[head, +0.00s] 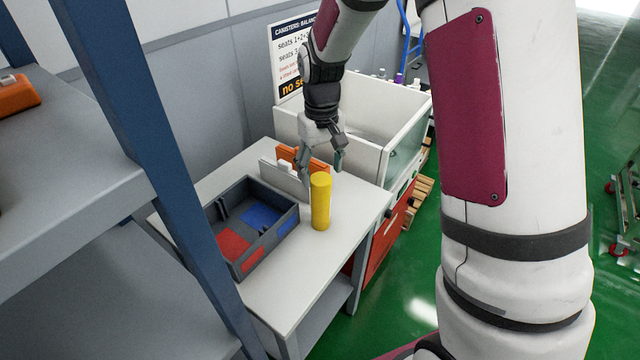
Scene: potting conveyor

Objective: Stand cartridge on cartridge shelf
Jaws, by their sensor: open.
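A yellow cylinder (320,205), the only thing here that looks like a cartridge, stands upright on the white table (290,285) near its right side. My gripper (321,168) points down, open, just above and behind the cylinder's top. One finger shows left of the top and the other above its right side. I cannot tell whether the fingers touch it. A grey shelf rack (70,215) with blue posts stands at the left; no label marks it as the cartridge shelf.
A dark divided tray (247,262) with red and blue areas lies left of the cylinder. An orange item (287,155) and a pale upright plate (283,178) stand behind. A white open bin (375,140) and a sign (288,50) are farther back. The front tabletop is clear.

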